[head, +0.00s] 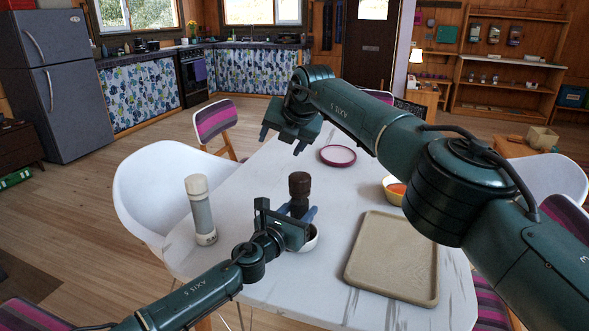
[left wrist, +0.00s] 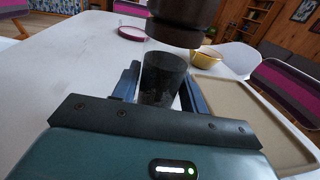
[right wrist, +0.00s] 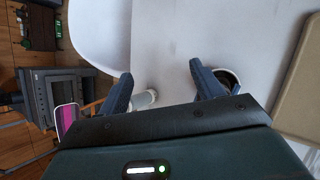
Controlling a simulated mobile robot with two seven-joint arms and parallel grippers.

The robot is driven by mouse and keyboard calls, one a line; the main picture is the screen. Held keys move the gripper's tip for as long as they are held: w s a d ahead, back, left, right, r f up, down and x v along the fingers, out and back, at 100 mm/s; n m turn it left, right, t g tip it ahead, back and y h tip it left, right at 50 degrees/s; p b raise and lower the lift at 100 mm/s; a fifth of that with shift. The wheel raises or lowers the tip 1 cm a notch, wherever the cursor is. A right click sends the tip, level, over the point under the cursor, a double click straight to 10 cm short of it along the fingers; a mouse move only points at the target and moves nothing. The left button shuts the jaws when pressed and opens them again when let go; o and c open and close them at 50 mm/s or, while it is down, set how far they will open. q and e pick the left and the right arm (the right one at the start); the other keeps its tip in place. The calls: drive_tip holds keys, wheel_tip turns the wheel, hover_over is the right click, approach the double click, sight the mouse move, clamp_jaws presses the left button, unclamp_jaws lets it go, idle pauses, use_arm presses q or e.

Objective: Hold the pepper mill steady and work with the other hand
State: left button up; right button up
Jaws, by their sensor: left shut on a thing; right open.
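The pepper mill (head: 299,184) has a dark brown top and stands out above my left gripper (head: 298,211) in the head view. In the left wrist view its dark, see-through body (left wrist: 163,78) is between the fingers of my left gripper (left wrist: 160,72), which is shut on it. The mill's lower end is hidden. My right gripper (head: 284,142) is open and empty, above the table and beyond the mill in the head view. Its spread fingers also show in the right wrist view (right wrist: 160,68).
A pale grey cylinder (head: 201,212) stands at left. A beige tray (head: 392,262) lies at right, near a yellow bowl (head: 388,196). A purple-rimmed plate (head: 338,156) lies farther back. White chairs (head: 150,175) surround the table.

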wheel_tip(320, 180, down, 3)
drive_tip(key=s+a+g+y, duration=0.2)
drive_tip(key=a+y, duration=0.1)
drive_tip(key=y, duration=0.1)
drive_tip(key=m+t+y, duration=0.6)
drive_tip(key=m, duration=1.8)
approach(293, 178)
drive_tip(key=w+d+f, duration=0.1)
drive_tip(key=w, duration=0.1)
drive_tip(key=x, duration=1.1)
drive_tip(key=shift+f, duration=0.15)
drive_tip(key=shift+c, duration=0.5)
drive_tip(key=c, duration=0.9)
drive_tip(key=shift+a+m, duration=0.15)
drive_tip(key=shift+m, duration=0.15)
